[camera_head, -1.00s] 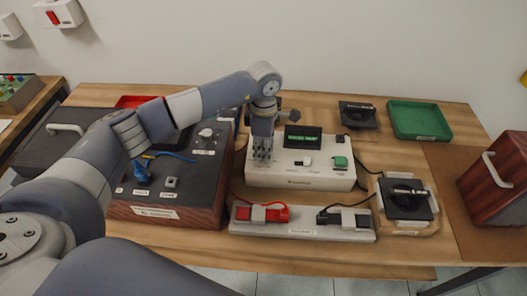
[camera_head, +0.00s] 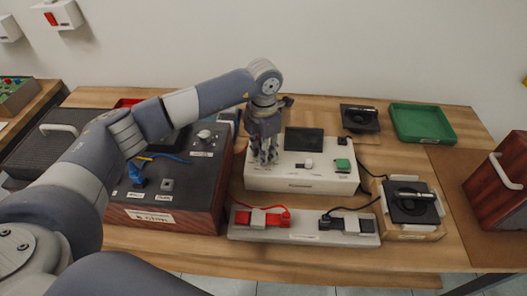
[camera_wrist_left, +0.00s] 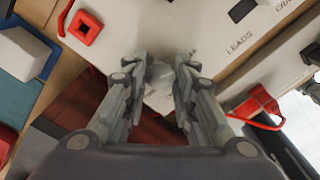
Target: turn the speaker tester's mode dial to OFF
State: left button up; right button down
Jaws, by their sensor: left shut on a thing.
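The speaker tester (camera_head: 322,178) is the white box in the middle of the bench, with a dark screen (camera_head: 304,140) and a green button (camera_head: 343,165) on top. My left gripper (camera_head: 264,160) points down on the left part of its top and hides the dial in the head view. In the left wrist view, a pale round knob (camera_wrist_left: 160,74) sits between the fingertips of my left gripper (camera_wrist_left: 163,66), which is shut on it. The knob's pointer and mode marks cannot be read. My right gripper is not in view.
A grey-topped wooden box (camera_head: 186,187) with a knob and blue lead stands left. A pale strip (camera_head: 300,235) with red and black clips lies in front. A black device on a wooden base (camera_head: 411,206) stands right, and a green tray (camera_head: 422,107) lies behind it.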

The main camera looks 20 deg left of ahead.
pick_arm(q)
jog(key=shift+n, duration=0.3)
jog(key=o, duration=1.1)
jog(key=shift+r, duration=0.1)
notch_tip(320, 180, up, 12)
jog(key=shift+f, duration=0.1)
